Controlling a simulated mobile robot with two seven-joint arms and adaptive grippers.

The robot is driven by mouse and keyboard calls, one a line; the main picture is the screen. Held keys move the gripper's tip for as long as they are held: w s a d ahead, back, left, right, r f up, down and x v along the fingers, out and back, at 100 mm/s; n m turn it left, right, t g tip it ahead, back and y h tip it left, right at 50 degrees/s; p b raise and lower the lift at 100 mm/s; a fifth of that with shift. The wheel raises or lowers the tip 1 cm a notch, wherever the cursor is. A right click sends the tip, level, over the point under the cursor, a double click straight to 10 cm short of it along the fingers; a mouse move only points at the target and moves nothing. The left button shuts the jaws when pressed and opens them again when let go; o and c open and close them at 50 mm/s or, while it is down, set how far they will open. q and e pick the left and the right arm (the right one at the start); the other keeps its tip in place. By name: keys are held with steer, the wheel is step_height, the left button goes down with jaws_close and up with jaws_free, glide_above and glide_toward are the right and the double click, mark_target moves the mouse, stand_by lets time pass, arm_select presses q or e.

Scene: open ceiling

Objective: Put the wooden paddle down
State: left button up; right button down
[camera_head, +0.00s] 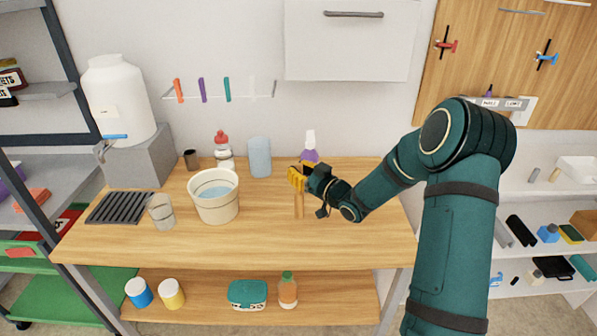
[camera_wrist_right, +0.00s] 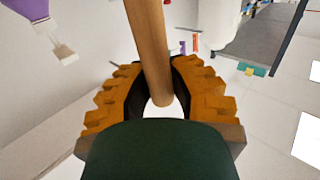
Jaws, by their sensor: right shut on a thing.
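The wooden paddle (camera_head: 299,206) hangs below my right gripper (camera_head: 297,180) in the head view, over the right part of the wooden table. Its lower end is close to the tabletop; I cannot tell whether it touches. In the right wrist view the paddle's round shaft (camera_wrist_right: 148,40) passes between the yellow ridged fingers of my right gripper (camera_wrist_right: 160,90), which is shut on it. A white bucket (camera_head: 214,208) with water stands to the left, apart from the paddle. My left gripper is not in view.
The wooden table (camera_head: 340,240) is clear at its front right. A purple spray bottle (camera_head: 310,147) stands just behind my gripper. A blue cup (camera_head: 260,157), a red-capped bottle (camera_head: 223,150), a clear glass (camera_head: 161,212) and a dark grate (camera_head: 120,208) occupy the left and back.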

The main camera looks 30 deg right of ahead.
steer(key=c, duration=0.9)
jaws_free()
steer(key=shift+f, duration=0.15)
steer(key=shift+s+d+r, duration=0.1)
steer(key=shift+r, duration=0.15)
steer(key=v, duration=1.1)
steer(key=shift+s+d+p, duration=0.1)
steer(key=shift+s+p, duration=0.25)
steer(key=shift+s, duration=0.05)
